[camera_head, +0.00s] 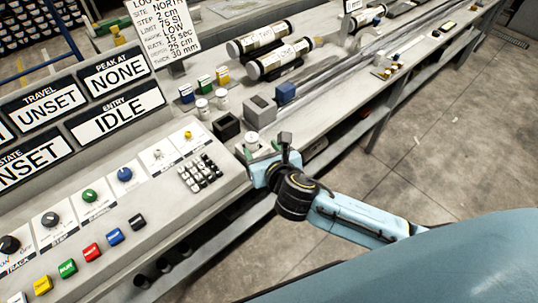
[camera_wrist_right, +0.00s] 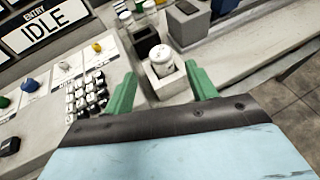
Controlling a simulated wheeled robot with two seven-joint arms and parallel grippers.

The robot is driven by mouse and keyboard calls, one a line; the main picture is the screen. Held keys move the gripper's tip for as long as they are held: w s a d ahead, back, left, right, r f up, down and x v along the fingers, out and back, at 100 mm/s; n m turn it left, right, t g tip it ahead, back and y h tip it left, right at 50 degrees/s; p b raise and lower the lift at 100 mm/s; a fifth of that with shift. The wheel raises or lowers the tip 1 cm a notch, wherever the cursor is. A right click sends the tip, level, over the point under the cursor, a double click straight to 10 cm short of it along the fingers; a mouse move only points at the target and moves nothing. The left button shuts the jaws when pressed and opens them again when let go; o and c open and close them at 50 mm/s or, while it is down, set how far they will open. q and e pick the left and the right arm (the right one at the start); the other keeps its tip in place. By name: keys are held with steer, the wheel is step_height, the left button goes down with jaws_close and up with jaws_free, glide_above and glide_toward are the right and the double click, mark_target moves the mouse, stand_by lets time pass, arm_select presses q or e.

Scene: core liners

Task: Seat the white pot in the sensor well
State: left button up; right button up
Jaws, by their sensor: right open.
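A white pot (camera_head: 251,138) with a lid stands upright in a grey square holder at the bench's front edge. In the right wrist view the pot (camera_wrist_right: 161,56) sits in that holder (camera_wrist_right: 167,84), its upper part showing above the rim. I cannot tell whether this holder is the sensor well. My right gripper (camera_head: 262,151) is open, its green fingers apart. In the wrist view the gripper (camera_wrist_right: 160,74) has a finger to each side of the pot, with gaps visible. How deep the pot sits is hidden. My left gripper is not in view.
A black open square box (camera_head: 227,127) and a grey box (camera_head: 260,111) stand just behind. The control panel with keypad (camera_head: 198,173) lies left. Long core tubes (camera_head: 262,38) lie behind. Floor is open at right.

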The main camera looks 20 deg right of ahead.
steer(key=v, duration=0.5)
steer(key=shift+s, duration=0.1)
steer(key=s+d+f+m+g, duration=0.25)
steer(key=f+m, duration=0.25)
steer(key=f, duration=0.5)
steer(key=s+d+f+m+g+h, duration=0.1)
steer(key=s+d+f+m+g, duration=0.15)
steer(key=f+m, duration=0.45)
steer(key=s+d+f+m+g, duration=0.2)
steer(key=s+d+f+m, duration=0.15)
steer(key=f, duration=0.85)
steer(key=s+f+m+g, duration=0.1)
steer(key=s+f+m, duration=0.4)
steer(key=s, duration=0.4)
steer(key=s+f+m+g, duration=0.2)
steer(key=s+f+m, duration=0.3)
steer(key=s, duration=0.5)
steer(key=s+f+m+g, duration=0.2)
steer(key=s+f+m, duration=0.3)
steer(key=s+m, duration=0.3)
steer(key=shift+s+d+f+y, duration=0.2)
steer(key=shift+s+d+y, duration=0.25)
steer(key=shift+s, duration=0.6)
